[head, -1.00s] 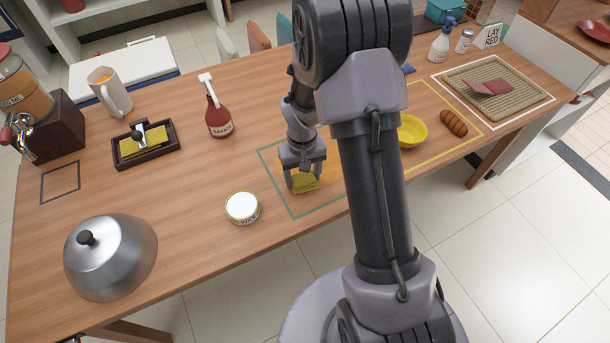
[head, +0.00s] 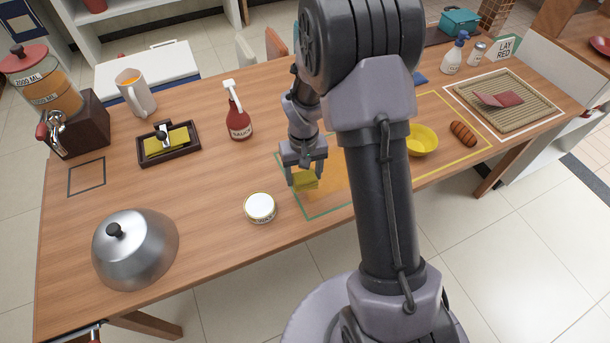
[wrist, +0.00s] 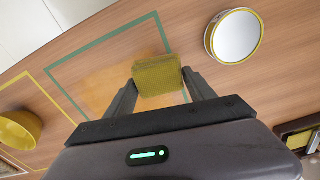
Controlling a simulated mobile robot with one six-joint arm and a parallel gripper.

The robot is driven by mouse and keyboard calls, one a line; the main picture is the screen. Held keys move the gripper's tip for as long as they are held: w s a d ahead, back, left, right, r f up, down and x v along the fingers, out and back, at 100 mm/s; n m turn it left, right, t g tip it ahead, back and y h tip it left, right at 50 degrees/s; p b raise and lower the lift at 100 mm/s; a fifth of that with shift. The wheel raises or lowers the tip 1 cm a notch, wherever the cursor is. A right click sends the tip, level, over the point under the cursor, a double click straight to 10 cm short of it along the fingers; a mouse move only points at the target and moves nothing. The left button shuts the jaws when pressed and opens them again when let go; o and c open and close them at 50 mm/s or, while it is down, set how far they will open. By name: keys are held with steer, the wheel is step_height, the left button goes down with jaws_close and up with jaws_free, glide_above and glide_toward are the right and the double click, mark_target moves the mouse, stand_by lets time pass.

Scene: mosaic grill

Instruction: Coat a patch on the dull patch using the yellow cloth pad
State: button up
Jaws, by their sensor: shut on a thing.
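My gripper (head: 303,172) is shut on the yellow cloth pad (head: 306,182). The pad also shows between the fingers in the wrist view (wrist: 158,75). It hangs over the left edge of the green outline (head: 322,213); I cannot tell whether it touches the table. The dull patch (head: 338,187) is an orange-tinted area inside the outline, right of the pad and partly hidden by my arm. In the wrist view the patch (wrist: 108,90) lies left of the pad. A round wax tin (head: 260,208) with a white top stands left of the gripper; it is at upper right in the wrist view (wrist: 234,36).
A red sauce bottle (head: 238,118) stands behind and left of the gripper. A steel dome (head: 137,250) sits at front left, and a dark tray (head: 168,147) farther back. A yellow bowl (head: 422,140) is right of my arm. Table between dome and tin is clear.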

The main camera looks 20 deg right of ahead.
steer(key=shift+r+p, duration=0.85)
steer(key=shift+r, duration=0.55)
